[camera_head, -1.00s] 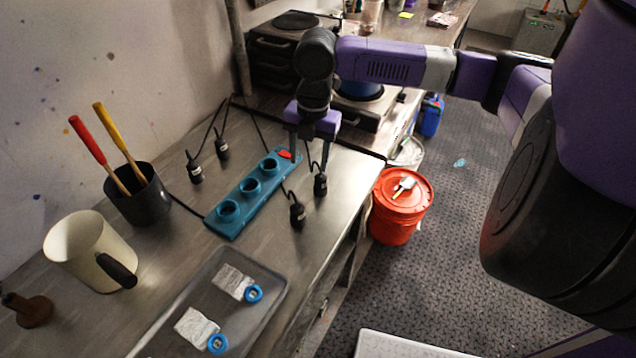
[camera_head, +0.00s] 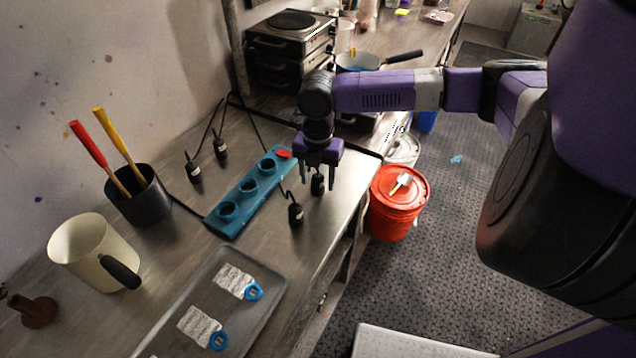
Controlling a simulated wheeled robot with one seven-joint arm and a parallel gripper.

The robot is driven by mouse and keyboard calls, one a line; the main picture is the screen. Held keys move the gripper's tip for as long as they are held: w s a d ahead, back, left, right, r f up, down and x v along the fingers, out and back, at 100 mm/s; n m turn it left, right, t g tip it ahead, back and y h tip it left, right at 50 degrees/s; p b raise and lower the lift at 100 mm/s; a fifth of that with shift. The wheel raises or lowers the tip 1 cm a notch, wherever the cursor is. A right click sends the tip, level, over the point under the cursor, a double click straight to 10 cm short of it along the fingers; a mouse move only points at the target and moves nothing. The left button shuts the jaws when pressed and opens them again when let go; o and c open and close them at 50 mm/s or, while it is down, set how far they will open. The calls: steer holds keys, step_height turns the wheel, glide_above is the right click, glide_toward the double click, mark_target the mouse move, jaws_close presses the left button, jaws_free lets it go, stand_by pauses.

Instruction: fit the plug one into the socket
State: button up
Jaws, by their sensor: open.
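The teal socket strip (camera_head: 238,205) lies on the metal bench, with several round openings in a row and a red switch at its far end. Black corded plugs stand beside it: two on its left, a nearer one (camera_head: 194,170) and a farther one (camera_head: 220,148), and two on its right, a nearer one (camera_head: 296,213) and a farther one (camera_head: 318,185). I cannot tell which is plug one. My gripper (camera_head: 317,187) points down, open, with its fingers on either side of the farther right plug in the picture. Whether they touch it is unclear.
A metal tray (camera_head: 181,306) with labels and blue rings lies in front. A cream jug (camera_head: 88,247) and a dark pot (camera_head: 146,202) with red- and yellow-handled tools stand left. A red lidded bucket (camera_head: 397,208) stands beyond the bench's right edge. Cords trail around the strip.

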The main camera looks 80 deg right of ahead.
jaws_close()
steer(key=shift+r, duration=0.1)
